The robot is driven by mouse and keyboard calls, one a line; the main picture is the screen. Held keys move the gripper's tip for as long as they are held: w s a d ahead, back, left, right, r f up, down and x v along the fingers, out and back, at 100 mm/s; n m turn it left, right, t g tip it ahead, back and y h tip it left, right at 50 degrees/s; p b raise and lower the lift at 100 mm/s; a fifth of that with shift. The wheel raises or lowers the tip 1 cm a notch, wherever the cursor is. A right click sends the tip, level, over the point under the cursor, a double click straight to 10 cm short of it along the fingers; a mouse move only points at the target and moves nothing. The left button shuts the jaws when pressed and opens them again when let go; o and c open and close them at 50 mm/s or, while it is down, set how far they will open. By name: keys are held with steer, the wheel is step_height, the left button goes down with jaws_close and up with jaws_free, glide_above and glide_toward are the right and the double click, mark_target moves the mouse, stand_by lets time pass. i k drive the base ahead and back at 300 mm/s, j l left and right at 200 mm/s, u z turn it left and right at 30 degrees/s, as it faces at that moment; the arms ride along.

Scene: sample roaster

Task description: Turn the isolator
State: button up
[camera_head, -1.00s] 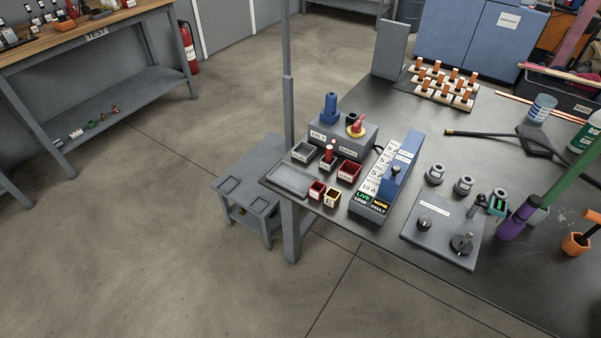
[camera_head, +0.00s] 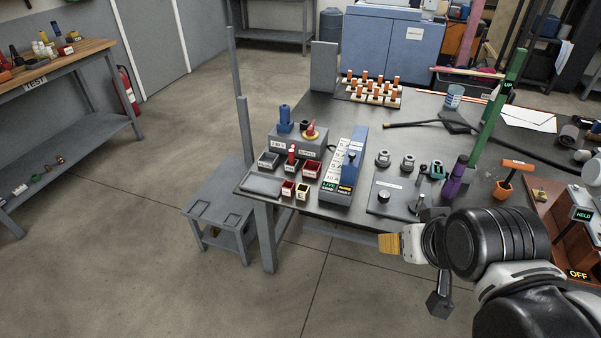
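The likely isolator is a red rotary handle on a yellow base (camera_head: 312,133). It sits on top of a grey supply box (camera_head: 290,146) at the left part of the dark workbench, beside a blue plug-like piece (camera_head: 286,118) and a small black knob. My gripper (camera_head: 392,244) shows at the lower right, in front of the bench's near edge. A tan, striped pad shows at its tip, pointing left. It is well apart from the isolator, to its right and nearer to me. I cannot make out both fingers or any gap between them.
The workbench (camera_head: 335,212) holds small bins (camera_head: 288,188), a blue-and-white meter strip (camera_head: 345,165) and a grey knob panel (camera_head: 384,199). A green post (camera_head: 495,108) rises at right. A low grey stand (camera_head: 220,200) and a thin upright post (camera_head: 244,130) stand left of the bench. Open floor lies at left front.

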mark_target(310, 131)
steer(key=i+l, duration=0.15)
steer(key=i, duration=0.6)
steer(key=i+l, duration=0.1)
steer(key=i, duration=0.7)
